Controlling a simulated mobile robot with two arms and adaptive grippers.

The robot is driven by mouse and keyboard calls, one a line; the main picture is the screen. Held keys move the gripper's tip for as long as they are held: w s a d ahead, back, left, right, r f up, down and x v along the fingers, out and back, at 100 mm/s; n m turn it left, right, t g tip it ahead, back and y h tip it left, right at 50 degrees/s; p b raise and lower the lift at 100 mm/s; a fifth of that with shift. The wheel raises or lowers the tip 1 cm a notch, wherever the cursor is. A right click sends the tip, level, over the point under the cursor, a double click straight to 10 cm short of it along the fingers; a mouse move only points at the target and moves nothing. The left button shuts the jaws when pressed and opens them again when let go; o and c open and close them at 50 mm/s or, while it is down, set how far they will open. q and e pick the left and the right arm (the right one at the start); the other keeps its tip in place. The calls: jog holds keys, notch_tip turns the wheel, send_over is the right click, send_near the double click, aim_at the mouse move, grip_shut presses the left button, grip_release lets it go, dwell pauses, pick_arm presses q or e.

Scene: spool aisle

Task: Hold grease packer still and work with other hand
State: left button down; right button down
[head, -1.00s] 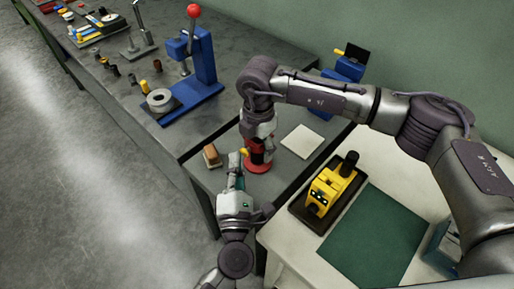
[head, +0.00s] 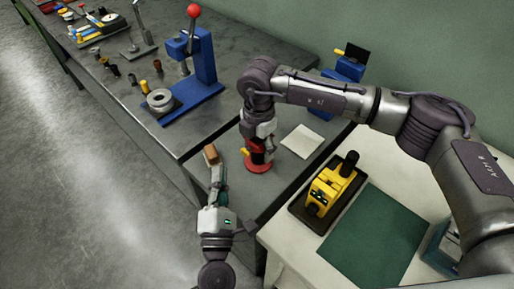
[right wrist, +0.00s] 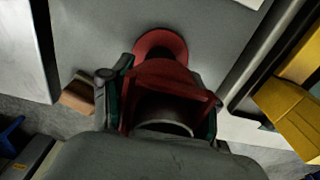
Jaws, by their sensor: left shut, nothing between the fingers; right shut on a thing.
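The grease packer is a red device with a round red base (head: 258,167) on the near corner of the grey bench. A small yellow part (head: 245,152) sticks out on its left side. My right gripper (head: 258,145) comes down from above and is shut on the packer's upper body. In the right wrist view the red packer (right wrist: 165,72) sits between the two fingers, its flange flat on the bench. My left gripper (head: 217,172) is shut and empty, left of the packer and apart from it. Its tips are close to a brown block (head: 210,153); contact cannot be told.
A pale square plate (head: 302,141) lies right of the packer. A blue press (head: 196,85) with a red knob stands further back. A yellow device (head: 330,190) and a green mat (head: 375,235) are on the pale table at right. Open floor lies left.

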jog(key=shift+c, duration=1.1)
grip_release()
